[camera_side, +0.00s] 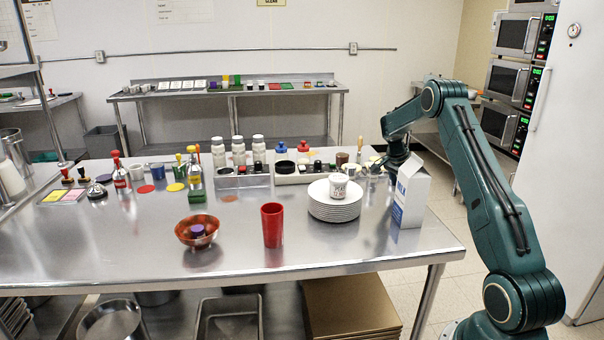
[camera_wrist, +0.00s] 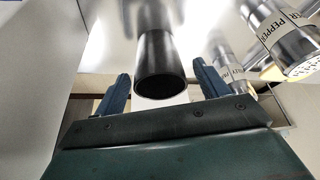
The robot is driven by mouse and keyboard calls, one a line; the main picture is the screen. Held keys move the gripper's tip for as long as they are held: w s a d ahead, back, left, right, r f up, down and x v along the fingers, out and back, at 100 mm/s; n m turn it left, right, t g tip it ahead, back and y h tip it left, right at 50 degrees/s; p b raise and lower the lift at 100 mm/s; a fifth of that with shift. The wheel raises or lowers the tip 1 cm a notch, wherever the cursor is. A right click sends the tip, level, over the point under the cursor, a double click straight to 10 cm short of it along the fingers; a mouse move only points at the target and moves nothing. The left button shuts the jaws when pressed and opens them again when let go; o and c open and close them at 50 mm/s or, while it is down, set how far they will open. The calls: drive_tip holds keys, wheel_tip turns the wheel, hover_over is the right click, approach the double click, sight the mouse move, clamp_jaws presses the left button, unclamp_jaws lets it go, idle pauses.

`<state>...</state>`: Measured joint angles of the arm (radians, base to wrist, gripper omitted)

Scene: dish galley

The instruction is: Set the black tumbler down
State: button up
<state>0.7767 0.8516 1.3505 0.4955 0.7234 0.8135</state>
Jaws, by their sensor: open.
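The black tumbler (camera_wrist: 154,52) shows in the wrist view, its round mouth facing the camera. Its far end meets the shiny steel surface, where a reflection continues, so it appears to stand upright on the counter. My gripper (camera_wrist: 161,72) is open, one blue finger on each side of the tumbler, with a visible gap on both sides. In the side view my gripper (camera_side: 396,158) is low over the right back part of the counter, behind the milk carton (camera_side: 409,198). I cannot make out the tumbler there.
Pepper shakers (camera_wrist: 284,38) stand to the right in the wrist view. In the side view a plate stack (camera_side: 334,211) with a mug (camera_side: 338,187), a red tumbler (camera_side: 272,226) and a red bowl (camera_side: 190,236) stand left of the carton. The counter's left front (camera_side: 90,250) is clear.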

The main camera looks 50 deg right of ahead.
drive_tip(key=v, duration=1)
drive_tip(key=shift+a+r, duration=0.15)
drive_tip(key=shift+r, duration=0.2)
drive_tip(key=a+r+n+t, duration=0.3)
drive_tip(key=a+r+n, duration=0.3)
drive_tip(key=a, duration=0.6)
drive_tip(key=a+r+n+t, duration=0.2)
drive_tip(key=a+r+n, duration=0.4)
drive_tip(key=a, duration=0.7)
drive_tip(key=s+a+f+n+t+y, duration=0.1)
drive_tip(key=s+a+n+y, duration=0.3)
drive_tip(key=s+a+n, duration=0.6)
drive_tip(key=shift+s+a+f+t, duration=0.15)
drive_tip(key=shift+s+a+t, duration=0.55)
drive_tip(key=shift+s+a, duration=3.85)
drive_tip(key=shift+w+a, duration=0.2)
drive_tip(key=shift+w, duration=0.05)
